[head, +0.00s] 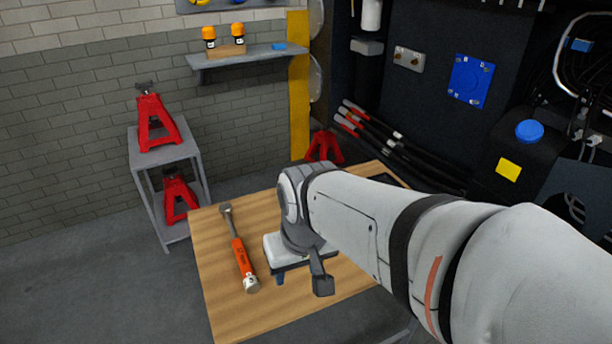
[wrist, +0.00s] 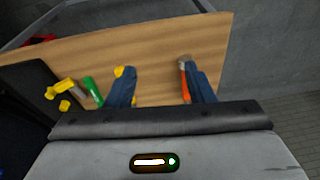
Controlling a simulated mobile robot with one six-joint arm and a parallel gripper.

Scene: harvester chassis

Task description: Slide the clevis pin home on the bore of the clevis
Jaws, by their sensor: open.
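My gripper (wrist: 158,74) is open over the wooden table, its two blue fingers apart with bare wood between them. A green cylindrical piece (wrist: 92,90) and several yellow pieces (wrist: 64,87) lie further left. I cannot tell which of these, if any, is the clevis pin or the clevis. My arm hides them in the head view.
A dark flat area (wrist: 28,88) lies at the wrist view's left. Red jack stands (head: 156,122) stand on a grey rack. The table's left part has free room.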

